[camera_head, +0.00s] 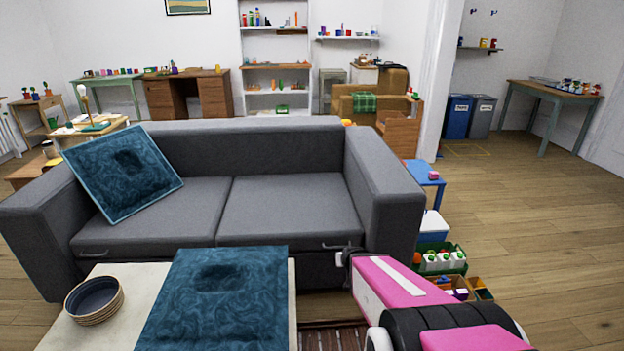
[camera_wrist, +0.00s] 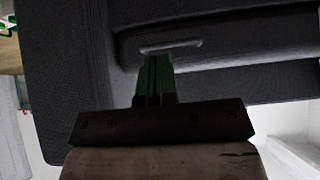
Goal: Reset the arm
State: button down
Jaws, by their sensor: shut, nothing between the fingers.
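My arm shows pink, white and black at the lower right in the head view, extended toward the front of the grey sofa (camera_head: 290,205). In the wrist view my gripper (camera_wrist: 156,62) is shut, its dark green fingers together with nothing between them. The fingers point at the dark sofa front (camera_wrist: 240,75), close to a grey bar handle (camera_wrist: 170,47). Whether they touch it I cannot tell. In the head view a small handle (camera_head: 338,246) shows on the sofa's front at the right, beside the end of my arm; the fingertips are hard to make out there.
A low pale table (camera_head: 105,328) stands in front of the sofa, with a blue cushion (camera_head: 220,310) and stacked bowls (camera_head: 94,300). Another blue cushion (camera_head: 122,173) leans on the sofa. A green crate of bottles (camera_head: 440,270) stands right of the sofa. The wooden floor (camera_head: 530,240) at right is open.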

jog(key=s+a+r+g, duration=0.1)
jog(key=s+r+g, duration=0.7)
jog(key=s+r, duration=0.2)
jog(key=shift+s+a+r, duration=0.25)
jog(key=shift+r, duration=0.65)
